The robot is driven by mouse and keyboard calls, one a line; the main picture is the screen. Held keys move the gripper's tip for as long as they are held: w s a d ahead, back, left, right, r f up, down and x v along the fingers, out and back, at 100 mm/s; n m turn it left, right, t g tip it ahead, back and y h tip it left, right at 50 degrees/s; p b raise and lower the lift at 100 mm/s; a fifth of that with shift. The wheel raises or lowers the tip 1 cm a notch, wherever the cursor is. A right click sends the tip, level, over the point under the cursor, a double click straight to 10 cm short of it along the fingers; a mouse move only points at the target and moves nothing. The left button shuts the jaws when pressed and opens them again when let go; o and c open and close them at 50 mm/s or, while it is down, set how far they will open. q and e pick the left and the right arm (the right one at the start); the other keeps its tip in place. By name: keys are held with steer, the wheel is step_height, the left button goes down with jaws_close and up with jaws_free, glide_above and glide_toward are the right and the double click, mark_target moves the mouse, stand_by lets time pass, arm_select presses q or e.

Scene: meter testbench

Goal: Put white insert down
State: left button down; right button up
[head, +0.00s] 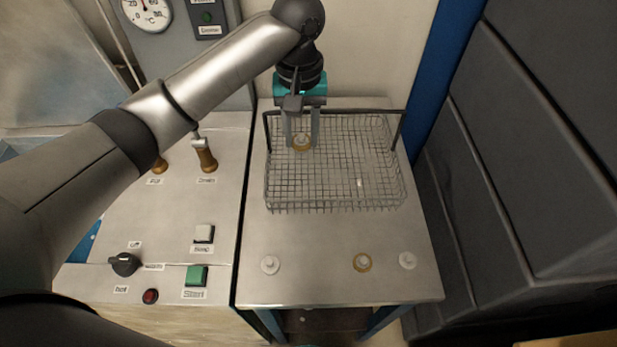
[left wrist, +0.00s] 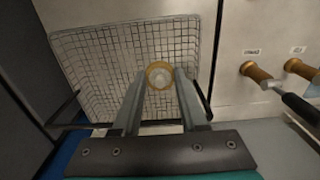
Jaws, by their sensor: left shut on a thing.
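My left gripper (head: 302,140) points down inside the wire basket (head: 384,205), near its back left corner. It is shut on a gold ring with a white insert in its middle (head: 302,143). The ring also shows between the fingertips in the left wrist view (left wrist: 159,75). I cannot tell whether it touches the basket floor. Two white inserts lie on the bench front, one at the left (head: 270,265) and one at the right (head: 408,261). Another gold ring with a pale middle (head: 362,262) lies between them. My right gripper is not in view.
The metal bench (head: 320,283) is clear between basket and front parts. A small white spot (head: 360,183) shows in the basket. A control panel with a green button (head: 196,275) and brown-handled levers (head: 207,160) stands left. Dark drawers (head: 520,150) stand right.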

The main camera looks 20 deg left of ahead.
arm_select(q)
steer(key=b, duration=0.2)
glide_above(302, 190)
step_height(302, 190, down, 11)
steer(key=shift+r, duration=0.1)
step_height(302, 190, down, 4)
steer(key=shift+r, duration=0.2)
steer(key=shift+f, duration=0.15)
steer(key=shift+f, duration=0.2)
steer(key=shift+c, duration=2.2)
jaws_free()
step_height(302, 190, up, 12)
steer(key=shift+r+p, duration=0.2)
steer(key=shift+p, duration=0.7)
